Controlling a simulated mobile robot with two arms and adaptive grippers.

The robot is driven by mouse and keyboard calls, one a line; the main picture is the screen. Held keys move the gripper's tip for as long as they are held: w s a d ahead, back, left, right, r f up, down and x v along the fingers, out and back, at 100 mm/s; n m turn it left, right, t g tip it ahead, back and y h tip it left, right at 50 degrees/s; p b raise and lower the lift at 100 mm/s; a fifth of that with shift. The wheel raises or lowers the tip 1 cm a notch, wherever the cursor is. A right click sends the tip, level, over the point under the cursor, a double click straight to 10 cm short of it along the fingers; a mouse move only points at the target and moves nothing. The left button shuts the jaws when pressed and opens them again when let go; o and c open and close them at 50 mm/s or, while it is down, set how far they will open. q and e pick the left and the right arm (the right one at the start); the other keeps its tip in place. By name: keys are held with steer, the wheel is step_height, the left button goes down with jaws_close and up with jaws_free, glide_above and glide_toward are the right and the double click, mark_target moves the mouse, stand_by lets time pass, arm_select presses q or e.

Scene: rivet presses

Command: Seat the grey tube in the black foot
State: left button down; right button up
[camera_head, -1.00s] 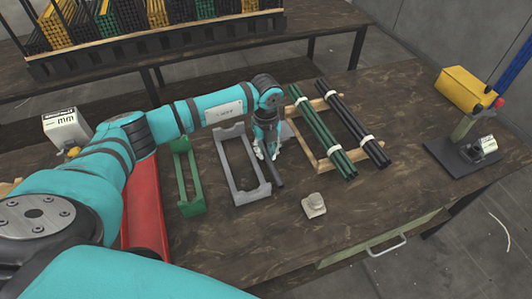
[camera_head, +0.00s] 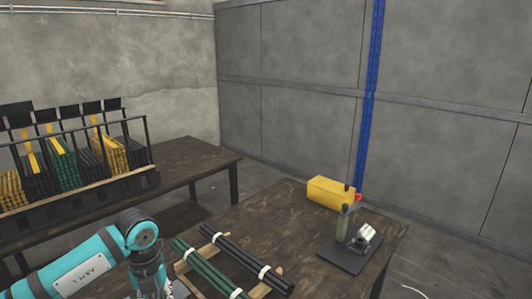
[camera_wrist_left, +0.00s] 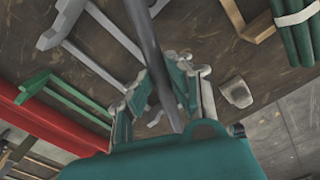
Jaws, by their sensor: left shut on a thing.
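My left gripper (camera_wrist_left: 160,72) is shut on the grey tube (camera_wrist_left: 150,45), which runs lengthwise between the fingers in the left wrist view. In the head view the left gripper (camera_head: 155,285) is at the bottom edge, partly cut off, and the tube is not clearly seen there. A black flat base (camera_head: 343,262) with an upright post and a light-coloured fitting stands on the table at the right; I cannot tell whether it is the black foot. My right gripper is not in view.
Green tubes (camera_head: 207,268) and black tubes (camera_head: 247,256) lie bundled on a wooden frame. A yellow box (camera_head: 330,193) stands at the table's far corner.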

arm_select(q)
steer(key=s+m, duration=0.1)
steer(key=m, duration=0.2)
steer(key=s+d+m, duration=0.1)
steer(key=m, duration=0.1)
steer(key=s+d+r+m, duration=0.1)
steer(key=m, duration=0.2)
steer(key=shift+m, duration=0.3)
steer(key=s+d+r+m, duration=0.1)
steer(key=s+m, duration=0.5)
steer(key=m, duration=1)
steer(key=s+d+r+m, duration=0.1)
steer(key=s+d+m, duration=0.2)
steer(key=m, duration=1.2)
steer(key=s+p, duration=0.1)
steer(key=s, duration=0.2)
steer(key=shift+s+d+r+m, duration=0.15)
steer(key=shift+d+r+m, duration=0.1)
steer(key=shift+r+m, duration=0.15)
steer(key=shift+d, duration=0.1)
